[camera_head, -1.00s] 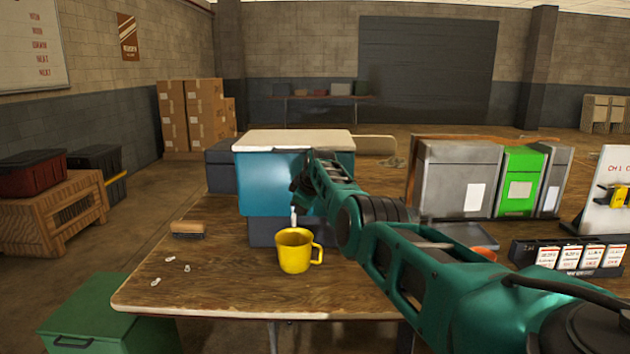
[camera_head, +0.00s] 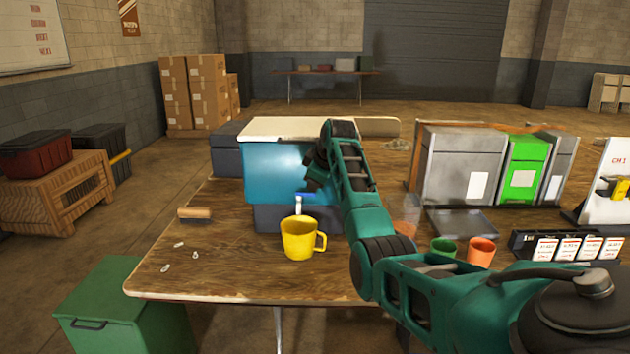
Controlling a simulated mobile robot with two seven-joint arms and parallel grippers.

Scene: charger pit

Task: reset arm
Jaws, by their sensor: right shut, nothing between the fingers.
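My right arm (camera_head: 360,205) comes in from the lower right and reaches over the wooden table. My right gripper (camera_head: 311,187) is shut and empty, near the front of the blue dispenser box (camera_head: 275,170). It is just above and right of the blue-handled tap (camera_head: 303,200); I cannot tell whether it touches it. A yellow mug (camera_head: 298,240) stands upright below the tap, apart from the gripper. My left gripper is not in view.
A brush (camera_head: 195,213) and small white bits (camera_head: 180,245) lie on the table's left. Green (camera_head: 444,249) and orange (camera_head: 481,252) cups stand right of my arm. Grey (camera_head: 460,168) and green (camera_head: 522,170) bins are at the back right. The table's front left is mostly clear.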

